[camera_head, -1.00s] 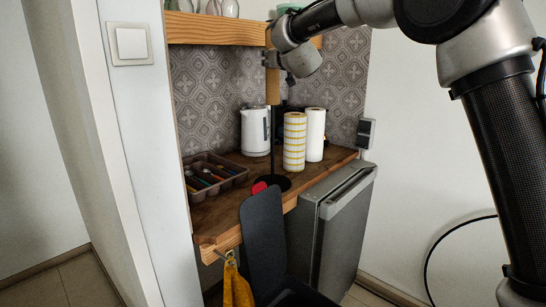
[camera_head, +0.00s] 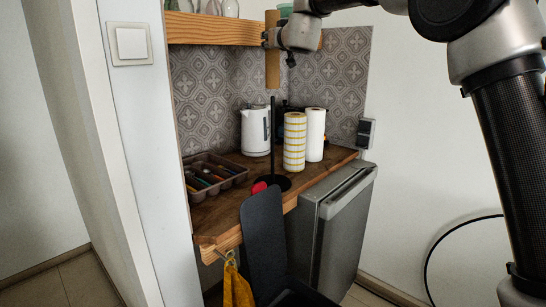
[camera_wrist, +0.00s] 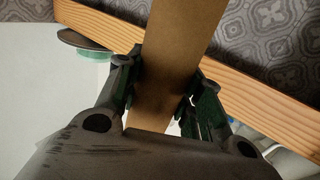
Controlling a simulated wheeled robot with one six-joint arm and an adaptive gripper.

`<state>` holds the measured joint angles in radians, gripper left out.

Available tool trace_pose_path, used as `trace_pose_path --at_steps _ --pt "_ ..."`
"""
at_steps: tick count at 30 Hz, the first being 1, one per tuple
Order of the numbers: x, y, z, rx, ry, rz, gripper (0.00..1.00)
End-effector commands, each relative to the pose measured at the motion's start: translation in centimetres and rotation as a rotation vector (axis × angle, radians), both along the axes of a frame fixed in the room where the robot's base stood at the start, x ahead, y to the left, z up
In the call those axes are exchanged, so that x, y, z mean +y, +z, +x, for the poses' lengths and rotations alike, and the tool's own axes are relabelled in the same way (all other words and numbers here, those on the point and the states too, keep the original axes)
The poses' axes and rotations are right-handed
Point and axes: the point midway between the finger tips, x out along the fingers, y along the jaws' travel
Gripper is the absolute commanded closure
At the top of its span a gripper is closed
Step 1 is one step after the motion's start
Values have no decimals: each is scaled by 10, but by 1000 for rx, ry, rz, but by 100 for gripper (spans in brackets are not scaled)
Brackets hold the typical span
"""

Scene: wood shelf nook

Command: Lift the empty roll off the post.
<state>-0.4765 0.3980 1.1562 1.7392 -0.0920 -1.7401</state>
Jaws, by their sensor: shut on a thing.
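The empty roll is a plain brown cardboard tube (camera_head: 272,70), upright in the head view. My gripper (camera_head: 268,41) is shut around its middle. In the wrist view the tube (camera_wrist: 180,40) runs between the two fingers (camera_wrist: 160,88). The post (camera_head: 272,135) is a thin black rod standing on a round dark base (camera_head: 272,183) on the wooden counter. The tube's lower end appears just above the post's top, with a small gap between them.
A yellow-patterned roll (camera_head: 294,142) and a white roll (camera_head: 315,135) stand right of the post. A white kettle (camera_head: 255,130) stands behind, and a cutlery tray (camera_head: 215,178) lies left. A wooden shelf (camera_head: 215,30) with glassware is close beside the tube.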

Motion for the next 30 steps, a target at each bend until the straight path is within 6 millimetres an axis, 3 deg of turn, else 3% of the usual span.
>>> trace_pose_path --at_steps 8,30 --pt "-8 -1 -7 1 -1 -3 77" --pt "-72 0 -57 1 -1 -1 77"
